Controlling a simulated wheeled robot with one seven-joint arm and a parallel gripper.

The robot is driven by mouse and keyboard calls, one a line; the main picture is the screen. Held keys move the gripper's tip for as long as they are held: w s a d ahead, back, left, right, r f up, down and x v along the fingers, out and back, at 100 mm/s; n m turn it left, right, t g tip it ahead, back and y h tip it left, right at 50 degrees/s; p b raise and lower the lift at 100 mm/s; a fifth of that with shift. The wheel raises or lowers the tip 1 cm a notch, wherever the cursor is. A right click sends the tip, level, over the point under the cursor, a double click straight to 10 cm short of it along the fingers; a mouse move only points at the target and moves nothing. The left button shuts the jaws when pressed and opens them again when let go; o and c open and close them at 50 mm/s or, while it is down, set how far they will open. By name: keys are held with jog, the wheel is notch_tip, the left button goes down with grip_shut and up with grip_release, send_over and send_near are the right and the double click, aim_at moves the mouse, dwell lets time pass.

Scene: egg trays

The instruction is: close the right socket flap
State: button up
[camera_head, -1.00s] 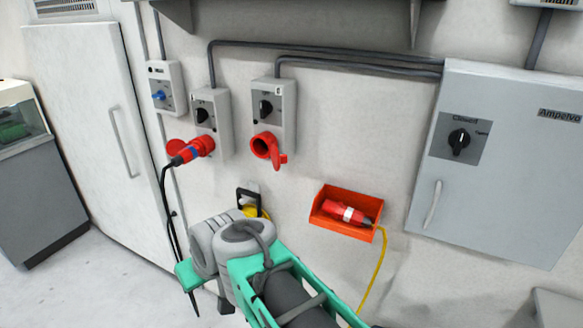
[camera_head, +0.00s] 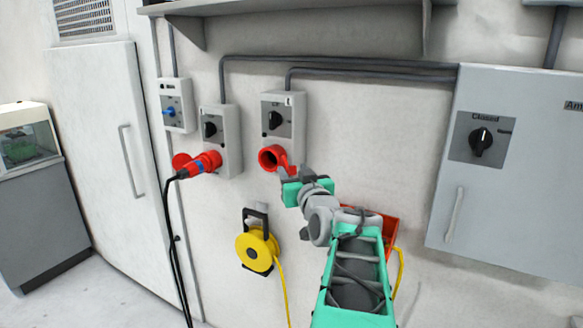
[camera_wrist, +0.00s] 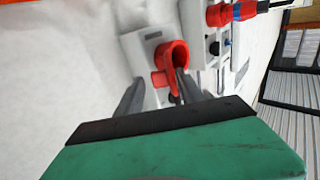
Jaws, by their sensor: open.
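The right socket (camera_head: 268,158) is a round red outlet under the right grey switch box (camera_head: 283,118). Its red flap (camera_head: 286,166) stands open at the right of the round opening. The red socket with its open cover also shows in the wrist view (camera_wrist: 172,56), between and beyond my fingers. My gripper (camera_head: 287,176) is open, just below and right of the socket. In the wrist view my gripper (camera_wrist: 158,80) has its two grey fingers apart with nothing held. I cannot tell whether a finger touches the flap.
The left socket box (camera_head: 222,135) holds a red-blue plug (camera_head: 203,164) with a black cable. A yellow cable reel (camera_head: 256,249) hangs below. A red bin (camera_head: 390,226) is partly behind my arm. A grey cabinet (camera_head: 510,190) stands right.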

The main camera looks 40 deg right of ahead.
jog(key=shift+x, duration=0.9)
jog(key=shift+c, duration=0.3)
jog(key=shift+a, duration=0.1)
jog(key=c, duration=0.6)
grip_shut()
